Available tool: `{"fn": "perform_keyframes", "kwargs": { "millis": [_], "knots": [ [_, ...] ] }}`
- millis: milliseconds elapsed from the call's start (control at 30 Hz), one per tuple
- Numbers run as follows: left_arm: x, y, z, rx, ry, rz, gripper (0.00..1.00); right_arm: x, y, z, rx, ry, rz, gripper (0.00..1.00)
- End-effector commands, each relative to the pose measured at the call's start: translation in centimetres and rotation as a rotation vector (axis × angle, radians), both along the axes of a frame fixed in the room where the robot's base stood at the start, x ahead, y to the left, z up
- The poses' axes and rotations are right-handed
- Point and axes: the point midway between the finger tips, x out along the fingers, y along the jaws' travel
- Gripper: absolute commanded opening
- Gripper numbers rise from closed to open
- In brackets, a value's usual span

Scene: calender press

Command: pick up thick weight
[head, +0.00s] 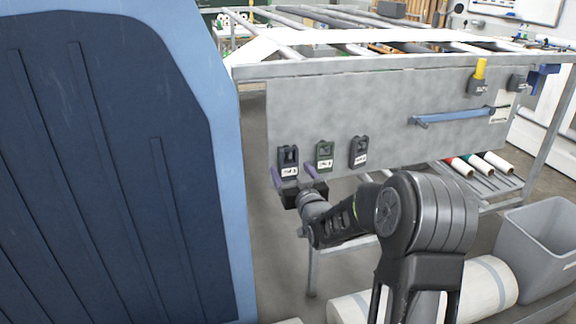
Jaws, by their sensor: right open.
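Several small weights with white labels hang on the grey metal panel (400,95). The labels are too small to read, so I cannot tell which is the thick weight. My right gripper (293,175) is open, its two purple fingers apart just below the dark blue weight. I cannot tell whether they touch it. My left gripper is not in view.
A large blue panel (110,160) fills the left. A blue bar handle (450,116) and two more grey blocks, one at the yellow grip (480,69), are on the panel's right. A grey bin (545,235) and a white roll (490,283) lie low right.

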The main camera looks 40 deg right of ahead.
Motion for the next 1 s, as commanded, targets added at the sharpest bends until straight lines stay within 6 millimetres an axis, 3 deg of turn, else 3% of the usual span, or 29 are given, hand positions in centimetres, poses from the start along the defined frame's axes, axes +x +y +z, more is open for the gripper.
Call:
{"fn": "perform_keyframes", "kwargs": {
  "millis": [200, 767, 1000],
  "knots": [
    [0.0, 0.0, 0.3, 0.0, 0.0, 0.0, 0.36, 2.1, -0.7, 0.0, -0.001, 0.001, 0.0, 0.75],
    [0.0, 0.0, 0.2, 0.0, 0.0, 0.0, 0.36, 2.1, -0.7, 0.0, 0.0, 0.001, 0.0, 0.75],
    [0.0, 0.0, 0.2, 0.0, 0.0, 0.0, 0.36, 2.1, -0.7, 0.0, 0.0, 0.001, 0.0, 0.57]
  ]
}}
